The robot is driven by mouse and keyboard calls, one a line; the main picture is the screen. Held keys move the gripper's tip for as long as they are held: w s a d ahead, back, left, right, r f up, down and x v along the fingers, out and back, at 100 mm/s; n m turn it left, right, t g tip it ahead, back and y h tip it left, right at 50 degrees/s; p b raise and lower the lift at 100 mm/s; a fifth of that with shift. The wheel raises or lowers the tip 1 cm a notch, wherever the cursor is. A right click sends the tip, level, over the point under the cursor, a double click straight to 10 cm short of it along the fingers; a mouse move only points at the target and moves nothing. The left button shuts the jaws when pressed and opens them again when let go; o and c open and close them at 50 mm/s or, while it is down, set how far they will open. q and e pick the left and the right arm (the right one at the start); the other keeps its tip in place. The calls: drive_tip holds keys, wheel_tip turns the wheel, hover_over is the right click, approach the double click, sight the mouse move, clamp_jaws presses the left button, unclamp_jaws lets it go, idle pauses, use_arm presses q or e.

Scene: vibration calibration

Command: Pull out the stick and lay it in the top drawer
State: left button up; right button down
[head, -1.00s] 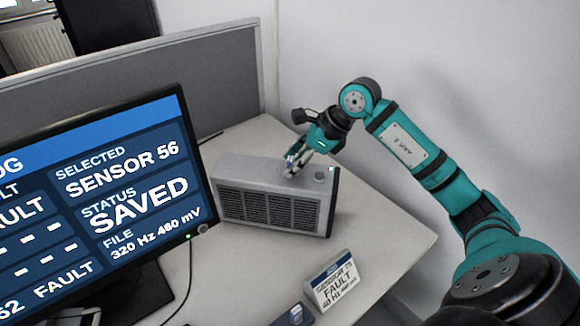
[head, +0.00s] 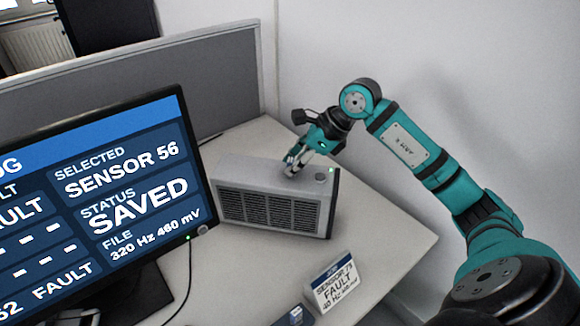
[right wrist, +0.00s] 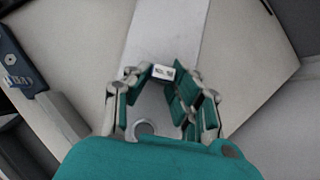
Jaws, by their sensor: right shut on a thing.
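My right gripper (head: 294,163) is at the top of a grey box with a slatted front (head: 268,208), near its back edge. In the right wrist view, the fingers (right wrist: 160,85) close around a small stick with a white printed label (right wrist: 162,72). The gripper is shut on the stick. The fingers hide most of it, and I cannot tell whether it still sits in the box top. I cannot make out the top drawer clearly. My left gripper is not seen clearly in either view.
A monitor (head: 105,190) stands left of the box and reads "SENSOR 56" and "SAVED". A grey partition (head: 190,85) and white wall are behind. The desk's right side (head: 385,225) is clear.

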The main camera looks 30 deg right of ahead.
drive_tip(key=shift+r, duration=0.75)
idle(0.8)
drive_tip(key=shift+r+p, duration=1.35)
drive_tip(key=shift+r, duration=0.4)
